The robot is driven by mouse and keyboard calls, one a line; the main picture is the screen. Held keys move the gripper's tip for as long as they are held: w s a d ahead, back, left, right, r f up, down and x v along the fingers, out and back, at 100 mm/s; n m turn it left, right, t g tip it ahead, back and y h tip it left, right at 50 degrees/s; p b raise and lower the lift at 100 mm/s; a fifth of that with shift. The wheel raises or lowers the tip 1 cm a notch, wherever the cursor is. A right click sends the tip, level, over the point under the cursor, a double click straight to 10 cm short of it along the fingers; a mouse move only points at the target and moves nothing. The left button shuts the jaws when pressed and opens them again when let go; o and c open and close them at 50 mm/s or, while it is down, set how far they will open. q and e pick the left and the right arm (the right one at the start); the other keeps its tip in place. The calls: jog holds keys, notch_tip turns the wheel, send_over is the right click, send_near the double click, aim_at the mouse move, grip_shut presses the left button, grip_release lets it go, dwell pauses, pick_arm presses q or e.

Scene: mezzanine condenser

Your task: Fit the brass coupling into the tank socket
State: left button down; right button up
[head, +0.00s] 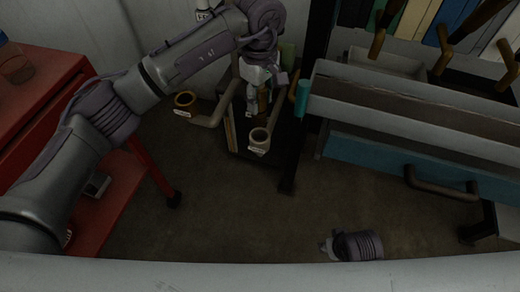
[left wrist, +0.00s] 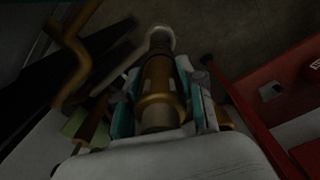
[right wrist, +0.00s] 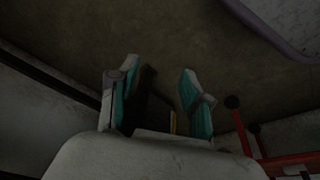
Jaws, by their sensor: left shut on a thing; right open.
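The brass coupling (left wrist: 156,78) is a brass tube with a raised collar, held between the teal pads of my left gripper (left wrist: 162,100). In the head view my left gripper (head: 259,94) points down over the dark stand, and the coupling is mostly hidden there. A pale round socket (head: 260,137) with a small tag is just below it. In the left wrist view a pale ring (left wrist: 159,36) lies at the coupling's far end; I cannot tell whether they touch. A second, brass-rimmed opening (head: 185,100) has its own tag. Both tags are unreadable. My right gripper (right wrist: 158,102) is open and empty.
A red cart (head: 110,205) stands at the left. A long grey trough (head: 420,105) over a blue panel (head: 395,164) fills the right side, with brass hooks (head: 376,44) above.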

aim_at(260, 126)
pick_arm(q)
notch_tip(260, 126, down, 5)
jog(key=shift+b, duration=1.25)
notch_tip(260, 126, down, 2)
jog(key=shift+f+b, duration=0.25)
jog(key=shift+b, duration=0.55)
notch_tip(260, 126, down, 2)
jog(key=shift+f+b, duration=0.2)
jog(key=shift+b, duration=0.45)
pick_arm(e)
notch_tip(260, 126, up, 9)
jog(key=w+t, duration=0.2)
jog(key=shift+a, duration=0.3)
jog(key=shift+r+t, duration=0.1)
jog(key=shift+t, duration=0.2)
pick_arm(q)
jog(key=shift+f, duration=0.1)
jog(key=c, duration=0.7)
grip_release()
pick_arm(e)
jog(key=shift+w+a+r+y, duration=0.15)
jog(key=shift+w+y, duration=0.15)
jog(key=shift+w, duration=0.1)
